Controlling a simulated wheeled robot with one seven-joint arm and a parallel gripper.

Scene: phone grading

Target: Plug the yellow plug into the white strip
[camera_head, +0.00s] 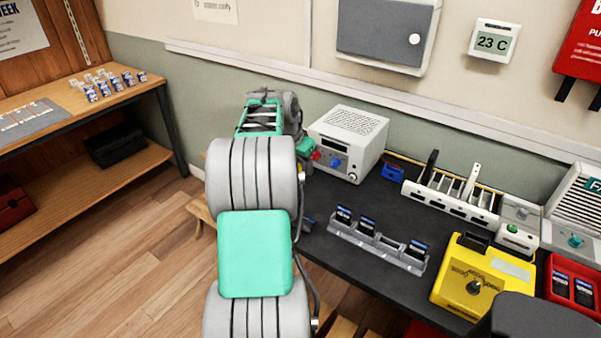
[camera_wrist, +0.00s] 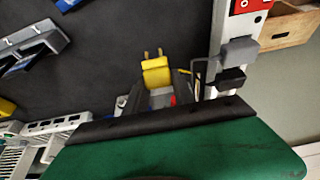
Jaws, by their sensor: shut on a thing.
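The yellow plug (camera_wrist: 155,72) is held between the fingers of my gripper (camera_wrist: 160,92) in the wrist view. Its two metal prongs point up in the picture, over the dark table top. The white strip (camera_wrist: 227,28) stands to the right of the plug, apart from it, with a red switch at its upper end. A grey plug (camera_wrist: 238,50) and a black plug (camera_wrist: 231,79) sit along the strip. In the head view my arm hides the gripper, the yellow plug and the strip.
A white and grey box (camera_head: 348,143), a phone rack (camera_head: 375,245), a white slotted rack (camera_head: 450,203) and a yellow tester (camera_head: 482,278) stand on the dark table. In the wrist view, bare table lies left of the plug and a wooden crate (camera_wrist: 290,24) lies beyond the strip.

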